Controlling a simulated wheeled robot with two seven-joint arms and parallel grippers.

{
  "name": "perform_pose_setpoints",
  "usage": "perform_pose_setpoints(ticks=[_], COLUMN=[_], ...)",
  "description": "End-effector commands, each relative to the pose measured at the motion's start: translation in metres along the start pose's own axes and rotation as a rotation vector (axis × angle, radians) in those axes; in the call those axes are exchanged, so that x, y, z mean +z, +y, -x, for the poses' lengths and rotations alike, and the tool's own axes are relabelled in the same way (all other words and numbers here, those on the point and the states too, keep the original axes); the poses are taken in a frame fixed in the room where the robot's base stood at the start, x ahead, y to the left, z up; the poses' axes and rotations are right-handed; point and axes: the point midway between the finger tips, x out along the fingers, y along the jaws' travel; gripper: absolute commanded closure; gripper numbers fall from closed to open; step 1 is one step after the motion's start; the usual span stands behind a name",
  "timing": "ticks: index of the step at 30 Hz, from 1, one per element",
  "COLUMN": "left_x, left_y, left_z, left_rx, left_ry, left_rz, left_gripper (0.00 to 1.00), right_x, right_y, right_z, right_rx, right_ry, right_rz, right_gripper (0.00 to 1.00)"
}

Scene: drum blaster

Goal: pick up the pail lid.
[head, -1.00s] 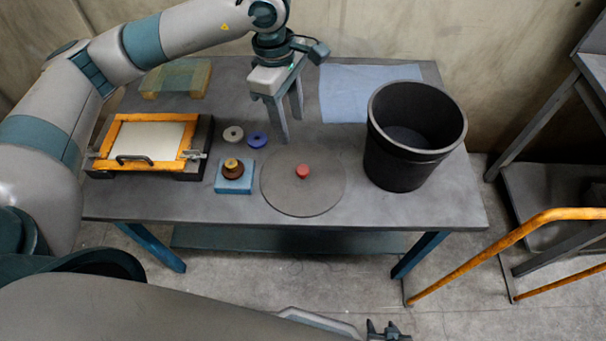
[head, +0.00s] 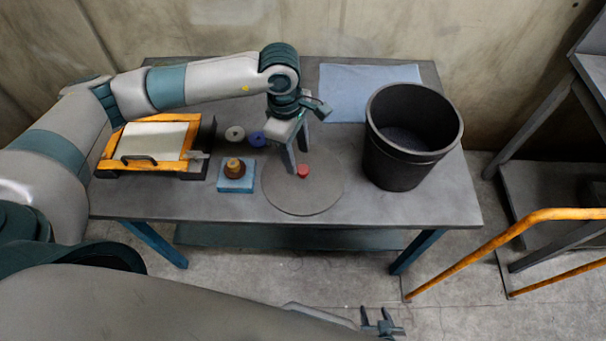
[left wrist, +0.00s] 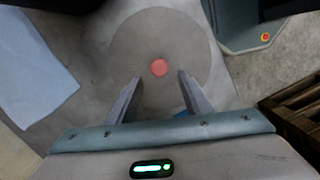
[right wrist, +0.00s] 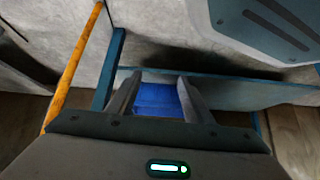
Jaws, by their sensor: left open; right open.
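The pail lid (head: 310,197) is a flat grey disc with a red knob (head: 303,171) at its centre, lying on the table. It also shows in the left wrist view (left wrist: 135,48), with the red knob (left wrist: 159,67) just beyond the fingertips. My left gripper (head: 297,172) points down over the lid, close to the knob, open and empty. My right gripper (head: 383,325) is below and in front of the table, open, with nothing between its fingers. The black pail (head: 398,165) stands open on the table, right of the lid.
A blue cloth (head: 350,85) lies behind the pail. An orange rail (head: 480,254) stands right of the table.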

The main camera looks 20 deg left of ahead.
Motion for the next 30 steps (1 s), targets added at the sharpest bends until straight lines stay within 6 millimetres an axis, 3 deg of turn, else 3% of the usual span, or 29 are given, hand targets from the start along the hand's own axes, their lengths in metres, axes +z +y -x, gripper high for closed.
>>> perform_pose_setpoints(ticks=[9,21,30], left_x=[0.004,0.008,0.007], left_y=[0.000,0.000,0.000], left_z=[-0.012,-0.048,-0.051], left_rx=[-0.002,-0.001,0.000], left_ry=[0.000,0.000,0.000], left_rz=[0.000,0.001,0.000], left_gripper=[0.55,0.55,0.55], right_x=[0.003,0.065,0.072], right_y=[0.001,0.013,0.014], right_z=[0.006,0.021,0.021], right_rx=[0.001,0.016,0.016], right_ry=[-0.017,-0.163,-0.178], right_rz=[0.001,0.005,0.005], right_gripper=[0.54,0.54,0.54])
